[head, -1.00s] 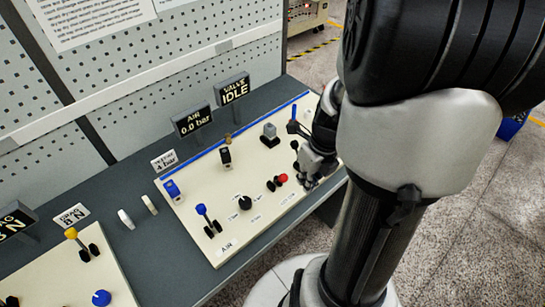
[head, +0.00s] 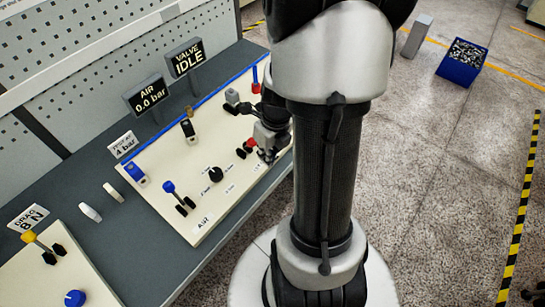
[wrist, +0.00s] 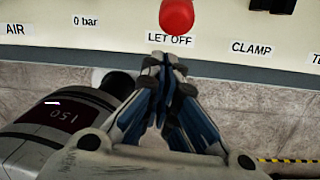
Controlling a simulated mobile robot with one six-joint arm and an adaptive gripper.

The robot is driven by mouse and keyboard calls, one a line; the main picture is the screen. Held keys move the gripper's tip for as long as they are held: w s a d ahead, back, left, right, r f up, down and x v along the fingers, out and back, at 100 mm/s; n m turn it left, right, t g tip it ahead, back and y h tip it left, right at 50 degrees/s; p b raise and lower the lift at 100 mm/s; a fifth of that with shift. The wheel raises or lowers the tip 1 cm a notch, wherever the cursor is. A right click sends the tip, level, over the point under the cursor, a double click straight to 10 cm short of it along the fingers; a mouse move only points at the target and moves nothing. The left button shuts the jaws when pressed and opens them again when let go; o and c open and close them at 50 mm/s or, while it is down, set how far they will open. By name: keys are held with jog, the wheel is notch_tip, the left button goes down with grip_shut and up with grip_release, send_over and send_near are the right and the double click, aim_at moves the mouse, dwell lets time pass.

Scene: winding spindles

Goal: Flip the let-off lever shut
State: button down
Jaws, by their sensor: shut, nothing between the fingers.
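The let-off lever shows its red knob (wrist: 177,15) at the top edge of the wrist view, above a white LET OFF label (wrist: 170,40). Its base is out of that view. In the head view the red knob (head: 249,144) is small, beside black parts on the cream panel (head: 180,220). My gripper (wrist: 166,64) is shut and empty, its tips just below the LET OFF label and apart from the knob in the picture. In the head view my gripper (head: 267,156) is close to the right of the knob, near the panel's front edge.
Displays read AIR 0.0 bar (head: 149,96) and VALVE IDLE (head: 184,59). A blue bin (head: 462,62) stands on the open floor at the right.

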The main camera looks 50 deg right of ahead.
jog(key=shift+w+r, duration=0.3)
jog(key=shift+w, duration=0.2)
jog(key=shift+w+r, duration=0.3)
jog(key=shift+w, duration=0.2)
jog(key=shift+r, duration=0.15)
jog(key=w+r+p, duration=0.1)
jog(key=p, duration=0.2)
jog(key=w+r+p, duration=0.1)
jog(key=w+p, duration=0.1)
jog(key=p, duration=0.2)
jog(key=w+r+p, duration=0.1)
jog(key=w+p, duration=0.1)
jog(key=p, duration=0.1)
jog(key=shift+w+a+r+p, duration=0.1)
jog(key=shift+a+r+p, duration=0.1)
jog(key=shift+r+p, duration=0.1)
jog(key=shift+w+a+f+p, duration=0.1)
jog(key=shift+w+f+p, duration=0.1)
jog(key=shift+w+p, duration=1.45)
jog(key=shift+w+a+f+p, duration=0.1)
jog(key=shift+w+f+p, duration=0.1)
jog(key=shift+w+p, duration=1.4)
jog(key=shift+s+p, duration=0.4)
jog(key=shift+p, duration=0.1)
